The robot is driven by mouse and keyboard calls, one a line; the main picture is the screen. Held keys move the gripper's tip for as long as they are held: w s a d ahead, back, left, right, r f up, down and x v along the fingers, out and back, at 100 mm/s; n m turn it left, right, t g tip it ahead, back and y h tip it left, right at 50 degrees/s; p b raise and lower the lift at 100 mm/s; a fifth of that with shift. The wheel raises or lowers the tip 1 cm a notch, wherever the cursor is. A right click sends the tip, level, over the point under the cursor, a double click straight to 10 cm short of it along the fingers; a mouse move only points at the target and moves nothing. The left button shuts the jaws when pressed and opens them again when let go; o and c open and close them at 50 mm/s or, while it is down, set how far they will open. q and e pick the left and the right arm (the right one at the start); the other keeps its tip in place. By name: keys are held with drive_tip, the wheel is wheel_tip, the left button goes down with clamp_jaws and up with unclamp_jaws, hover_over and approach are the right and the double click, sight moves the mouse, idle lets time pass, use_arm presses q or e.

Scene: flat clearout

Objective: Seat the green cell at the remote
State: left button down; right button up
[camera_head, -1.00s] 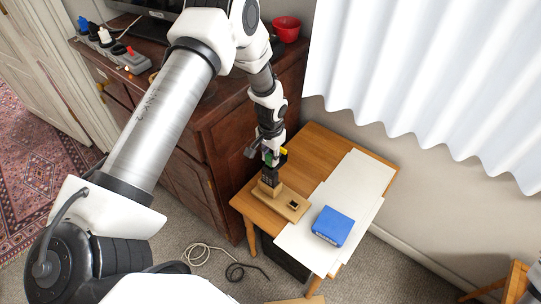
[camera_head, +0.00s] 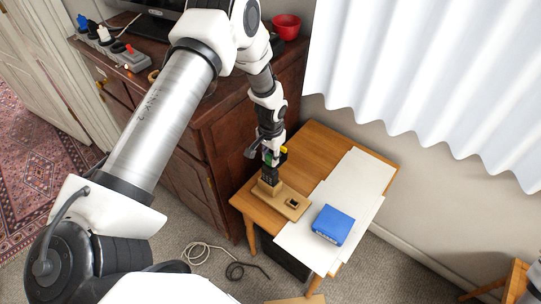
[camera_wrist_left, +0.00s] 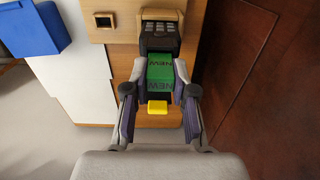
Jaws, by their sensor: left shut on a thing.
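The green cell (camera_wrist_left: 160,68), marked NEW, is between the fingers of my left gripper (camera_wrist_left: 160,82), which is shut on it. The dark remote (camera_wrist_left: 159,28) stands in a wooden holder (camera_wrist_left: 125,20) just beyond the cell. The cell's far end is at the remote's near edge; I cannot tell how deep it sits. In the head view my left gripper (camera_head: 271,158) is directly above the remote (camera_head: 270,176) and the holder (camera_head: 289,204). A yellow block (camera_wrist_left: 157,107) shows at the cell's near end. My right gripper is not in view.
The small wooden table (camera_head: 318,146) carries white sheets (camera_head: 351,184) and a blue box (camera_head: 333,225) right of the holder. A dark wooden cabinet (camera_head: 226,140) stands close on the left. The holder has an empty-looking square opening (camera_wrist_left: 103,22). Cables (camera_head: 205,255) lie on the floor.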

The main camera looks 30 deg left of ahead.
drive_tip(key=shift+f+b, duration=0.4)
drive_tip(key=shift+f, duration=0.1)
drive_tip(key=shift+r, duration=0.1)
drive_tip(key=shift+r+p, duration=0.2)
drive_tip(key=shift+p, duration=0.1)
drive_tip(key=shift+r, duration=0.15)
idle(1.9)
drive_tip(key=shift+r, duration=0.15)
drive_tip(key=shift+p, duration=0.35)
idle(1.6)
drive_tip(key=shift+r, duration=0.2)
idle(1.9)
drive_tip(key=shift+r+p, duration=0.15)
drive_tip(key=shift+p, duration=0.15)
